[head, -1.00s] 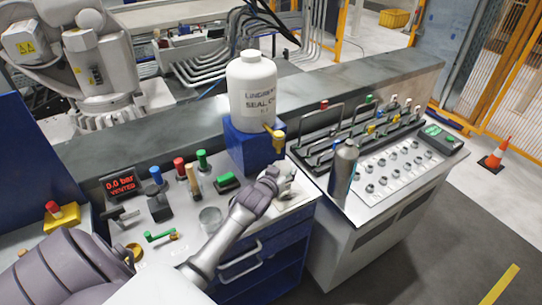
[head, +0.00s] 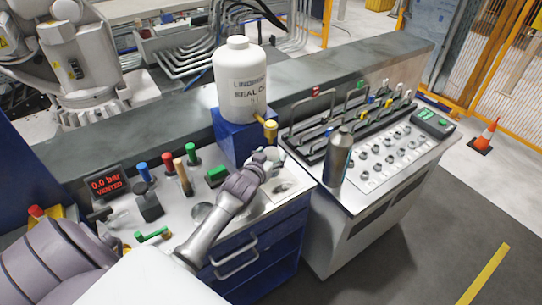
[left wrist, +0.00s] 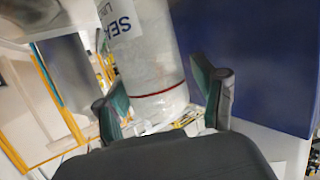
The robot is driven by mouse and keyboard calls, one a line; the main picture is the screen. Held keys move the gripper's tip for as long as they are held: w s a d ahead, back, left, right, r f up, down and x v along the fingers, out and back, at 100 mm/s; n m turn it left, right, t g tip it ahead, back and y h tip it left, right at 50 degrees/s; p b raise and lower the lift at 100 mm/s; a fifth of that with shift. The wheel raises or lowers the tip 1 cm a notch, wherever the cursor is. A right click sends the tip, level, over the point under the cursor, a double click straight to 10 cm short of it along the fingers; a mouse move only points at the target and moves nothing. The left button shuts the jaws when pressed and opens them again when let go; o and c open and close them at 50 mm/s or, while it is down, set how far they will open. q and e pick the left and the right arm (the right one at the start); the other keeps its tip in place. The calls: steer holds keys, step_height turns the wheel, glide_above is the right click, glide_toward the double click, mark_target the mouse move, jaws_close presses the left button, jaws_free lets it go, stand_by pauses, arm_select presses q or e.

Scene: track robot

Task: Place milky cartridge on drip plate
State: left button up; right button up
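In the left wrist view a milky, see-through cylinder with a red ring and a label reading "SEA", seemingly the milky cartridge (left wrist: 156,78), stands between the spread fingers of my left gripper (left wrist: 165,98). A gap shows at the right finger, so the gripper looks open around it. In the head view my left gripper (head: 266,163) is over the bench, in front of the blue block, and mostly hides what is between its fingers. My right gripper is not in view.
A large white bottle (head: 241,85) stands on the blue block (head: 236,140), with a brass tap (head: 270,131) at its side. A grey canister (head: 338,158) stands on the panel to the right. Several coloured valve handles and a pressure display (head: 106,184) are at left.

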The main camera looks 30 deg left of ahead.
arm_select(q)
steer(key=shift+r, duration=0.3)
steer(key=b+v, duration=0.1)
steer(key=v, duration=1.1)
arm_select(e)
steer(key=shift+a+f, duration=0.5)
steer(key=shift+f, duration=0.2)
